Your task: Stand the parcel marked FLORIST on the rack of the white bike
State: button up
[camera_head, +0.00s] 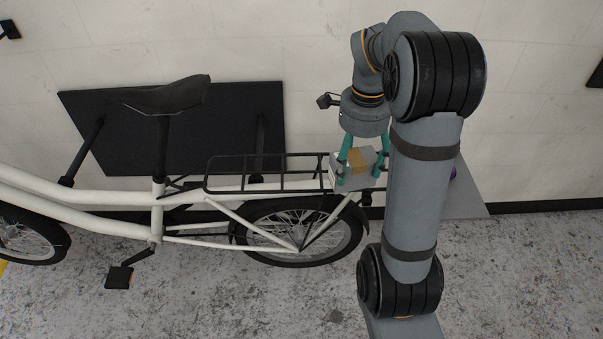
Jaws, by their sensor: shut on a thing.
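The white bike (100,220) stands along the wall, its rear end toward the middle of the head view. Its black rack (262,172) is a flat tubular frame over the rear wheel and looks empty along its visible length. My gripper (360,172) has teal fingers and is shut on a small grey-white parcel (349,182) with a tan strip on top. The parcel appears at the right end of the rack; I cannot tell whether it touches it. A label shows on the parcel's left side, but its lettering is too small to read.
A dark panel (200,110) is mounted on the wall behind the saddle (170,95). A grey surface (455,200) lies behind my arm, with a small purple thing (453,173) at its edge. The speckled floor (520,280) at the right is clear.

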jog(key=shift+w+d+f+m, duration=0.15)
jog(key=shift+w+f+m, duration=0.2)
jog(key=shift+m, duration=0.25)
jog(key=shift+w+d+f+m, duration=0.1)
jog(key=shift+w+f+m, duration=0.1)
jog(key=shift+f+m, duration=0.3)
jog(key=shift+w+d, duration=0.1)
jog(key=shift+w, duration=0.2)
jog(key=w+f+p, duration=0.2)
jog(key=w+f, duration=0.1)
jog(key=w+d+f+p, duration=0.1)
jog(key=w+f+p, duration=0.1)
jog(key=w+f, duration=0.2)
jog(key=w+f+p, duration=0.2)
jog(key=w+f, duration=0.1)
jog(key=shift+w+d+f+p, duration=0.15)
jog(key=shift+w+d+p, duration=0.05)
jog(key=shift+w+p, duration=0.2)
jog(key=shift+f, duration=0.2)
jog(key=shift+f+b, duration=0.2)
jog(key=shift+b, duration=0.1)
jog(key=o, duration=1.5)
jog(key=shift+c, duration=0.2)
